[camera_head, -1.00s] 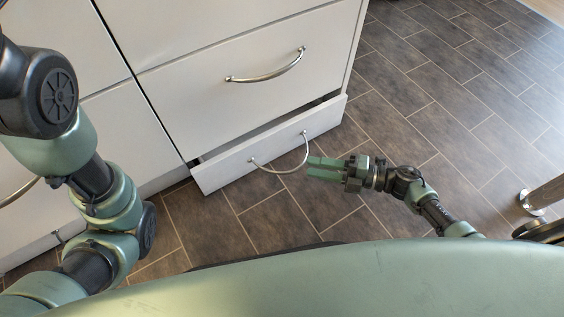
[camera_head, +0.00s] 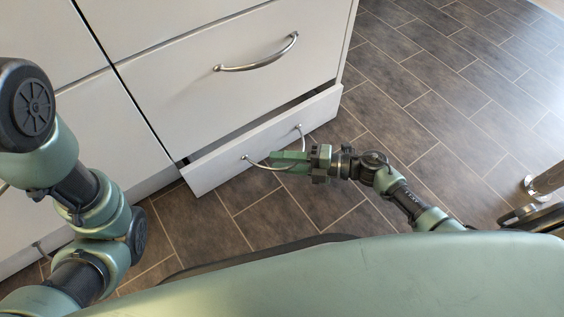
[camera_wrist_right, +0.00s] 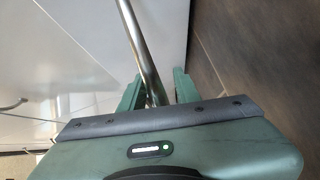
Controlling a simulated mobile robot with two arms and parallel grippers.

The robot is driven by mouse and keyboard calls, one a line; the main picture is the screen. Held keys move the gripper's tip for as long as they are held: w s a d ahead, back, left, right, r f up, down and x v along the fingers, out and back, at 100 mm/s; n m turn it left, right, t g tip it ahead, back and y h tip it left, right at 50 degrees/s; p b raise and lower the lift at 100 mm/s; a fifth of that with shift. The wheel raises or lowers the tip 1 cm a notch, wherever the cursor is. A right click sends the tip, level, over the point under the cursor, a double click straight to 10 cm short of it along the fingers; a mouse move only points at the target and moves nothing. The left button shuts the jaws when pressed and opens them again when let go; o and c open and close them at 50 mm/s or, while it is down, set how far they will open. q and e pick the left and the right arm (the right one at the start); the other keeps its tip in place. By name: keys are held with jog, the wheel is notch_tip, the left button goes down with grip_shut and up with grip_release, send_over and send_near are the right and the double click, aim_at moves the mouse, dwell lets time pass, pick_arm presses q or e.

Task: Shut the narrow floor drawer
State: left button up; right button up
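The narrow floor drawer (camera_head: 215,167) is the lowest, shallow white front of the cabinet. It stands pulled out, with a dark gap along its top edge. Its curved metal handle (camera_head: 300,130) is partly hidden by my right gripper (camera_head: 276,160). In the right wrist view the handle bar (camera_wrist_right: 143,55) runs between the two green fingers of my right gripper (camera_wrist_right: 157,88). The fingers are apart, with room between the bar and the right finger. My left arm shows at the left of the head view, but its gripper is out of view.
Above stands a wide, closed drawer (camera_head: 200,95) with a metal handle (camera_head: 258,62). More white cabinet fronts are at the left. The dark tiled floor (camera_head: 450,90) is clear to the right. A metal leg (camera_head: 540,184) stands at the right edge.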

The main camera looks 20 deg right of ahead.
grip_shut()
dwell(1.4)
